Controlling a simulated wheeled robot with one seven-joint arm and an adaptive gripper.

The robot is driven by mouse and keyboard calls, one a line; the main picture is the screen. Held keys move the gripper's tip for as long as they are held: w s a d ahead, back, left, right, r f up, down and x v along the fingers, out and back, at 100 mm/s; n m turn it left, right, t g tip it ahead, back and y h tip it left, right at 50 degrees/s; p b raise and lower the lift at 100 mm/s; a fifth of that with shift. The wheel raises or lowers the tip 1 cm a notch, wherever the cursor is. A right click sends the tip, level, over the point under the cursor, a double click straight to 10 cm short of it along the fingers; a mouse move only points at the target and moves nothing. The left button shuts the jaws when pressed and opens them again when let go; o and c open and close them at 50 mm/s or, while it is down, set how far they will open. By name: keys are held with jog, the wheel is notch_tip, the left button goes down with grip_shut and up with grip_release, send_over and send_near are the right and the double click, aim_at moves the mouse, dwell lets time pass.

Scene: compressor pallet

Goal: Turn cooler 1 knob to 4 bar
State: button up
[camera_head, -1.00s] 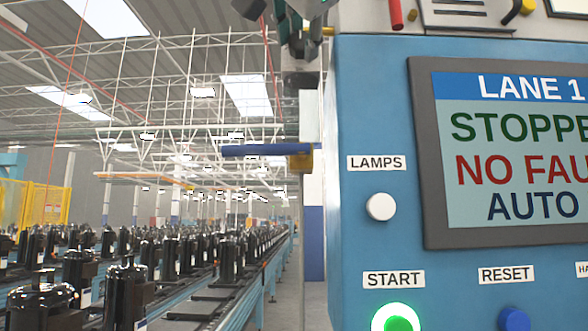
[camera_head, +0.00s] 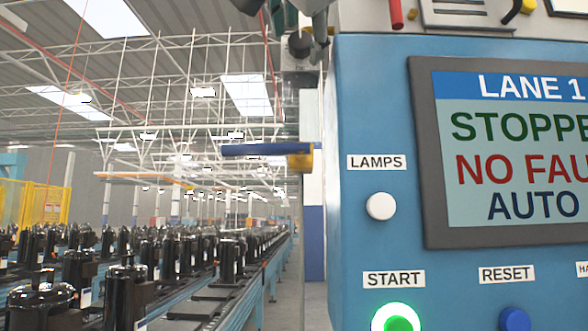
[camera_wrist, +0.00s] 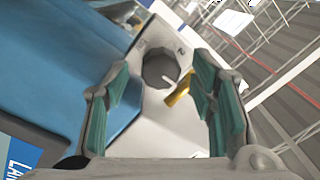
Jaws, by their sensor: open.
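A dark grey round knob (camera_wrist: 160,68) with a white pointer mark sits on a pale mounting plate (camera_wrist: 158,125) in the wrist view. My gripper (camera_wrist: 161,62) is open, its teal-padded fingers on either side of the knob with visible gaps. I cannot tell how deep the fingertips reach. In the head view the knob (camera_head: 299,43) shows as a small dark disc near the top, at the left edge of the blue cabinet. My gripper (camera_head: 300,20) is partly cut off there by the top edge. No pressure scale is readable.
A yellow lever (camera_wrist: 179,91) stands close to the right finger in the wrist view. A blue-handled valve (camera_head: 265,150) juts out below the knob. The blue cabinet (camera_head: 375,120) carries a screen (camera_head: 515,150) and a lit green START button (camera_head: 395,320).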

jog(key=s, duration=1.1)
jog(key=shift+s+f, duration=0.2)
